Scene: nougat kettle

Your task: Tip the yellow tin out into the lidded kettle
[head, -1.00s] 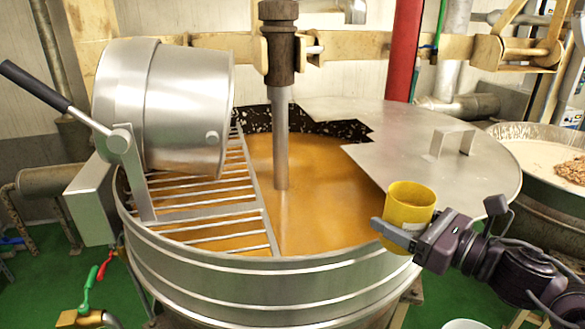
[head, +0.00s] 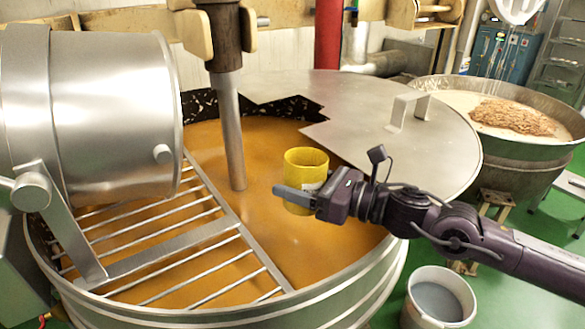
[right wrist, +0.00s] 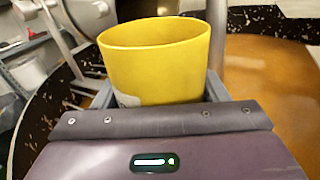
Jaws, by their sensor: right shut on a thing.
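The yellow tin (head: 306,168) is upright in my right gripper (head: 298,195), which is shut on it. The tin is over the orange-brown mass in the large steel kettle (head: 340,303), inside the front right part of the rim. In the right wrist view the tin (right wrist: 155,62) stands between the fingers, and its contents are hidden. The kettle's half lid (head: 370,115) with a raised handle covers the back right of the opening. My left gripper is not in view.
A vertical stirrer shaft (head: 229,130) stands in the kettle. A steel drum (head: 100,110) and a bar grate (head: 190,240) take up its left side. A second kettle (head: 500,140) stands at the back right, and a white bucket (head: 437,300) is on the floor.

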